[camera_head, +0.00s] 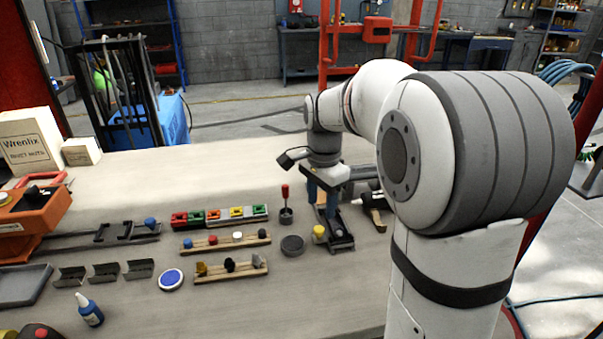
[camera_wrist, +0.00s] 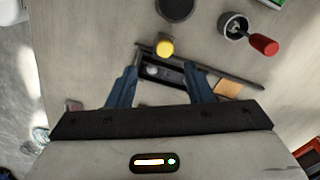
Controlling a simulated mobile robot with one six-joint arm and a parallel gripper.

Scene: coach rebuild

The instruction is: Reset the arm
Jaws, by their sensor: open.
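My gripper (camera_head: 322,205) points down over the right part of the workbench (camera_head: 230,170). In the wrist view my gripper (camera_wrist: 163,78) shows two blue fingers spread apart, with nothing held between them. A dark slotted fixture (camera_head: 342,243) lies below the fingers, and it also shows between them in the wrist view (camera_wrist: 168,72). I cannot tell whether the fingertips touch it. A yellow round-topped piece (camera_head: 319,232) stands beside the fixture; in the wrist view it is just beyond the fingertips (camera_wrist: 165,47). My arm reaches forward, bent, from the right.
A red-handled tool in a grey cup (camera_head: 286,214) and a dark disc (camera_head: 292,246) stand left of the gripper. The rear bench is mostly clear.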

